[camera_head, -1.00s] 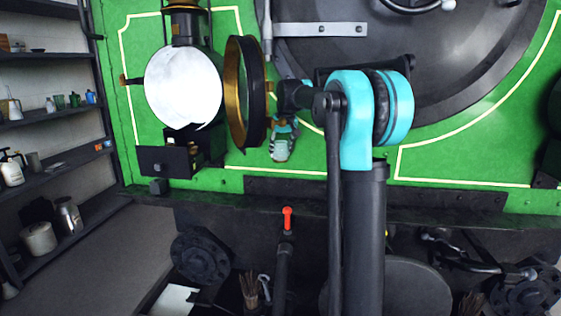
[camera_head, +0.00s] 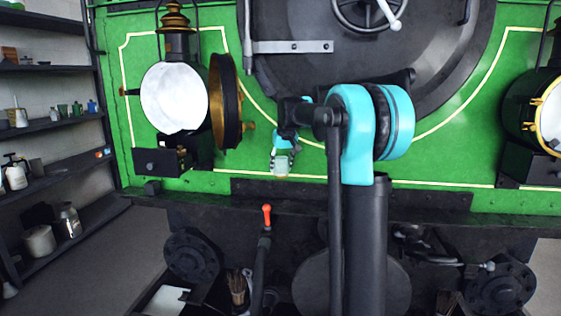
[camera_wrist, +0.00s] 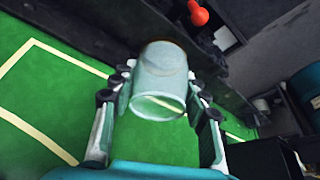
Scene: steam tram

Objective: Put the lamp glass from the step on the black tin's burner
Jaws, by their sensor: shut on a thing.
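My gripper (camera_head: 283,150) is shut on the lamp glass (camera_head: 281,168), a pale, see-through cylinder held in front of the green locomotive front. In the wrist view the lamp glass (camera_wrist: 160,85) sits between the two fingers of my gripper (camera_wrist: 158,100), its open rim showing. A small black box (camera_head: 158,161) with a knob sits under the left headlamp (camera_head: 176,96), to the left of my gripper; I cannot tell whether it is the black tin. No burner can be made out.
The headlamp's round brass-rimmed door (camera_head: 222,100) stands open between the lamp and my gripper. A dark ledge (camera_head: 200,204) runs below, with a red-handled lever (camera_head: 267,214) in front. Shelves (camera_head: 62,175) stand at the left. A second headlamp (camera_head: 535,105) is at the right.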

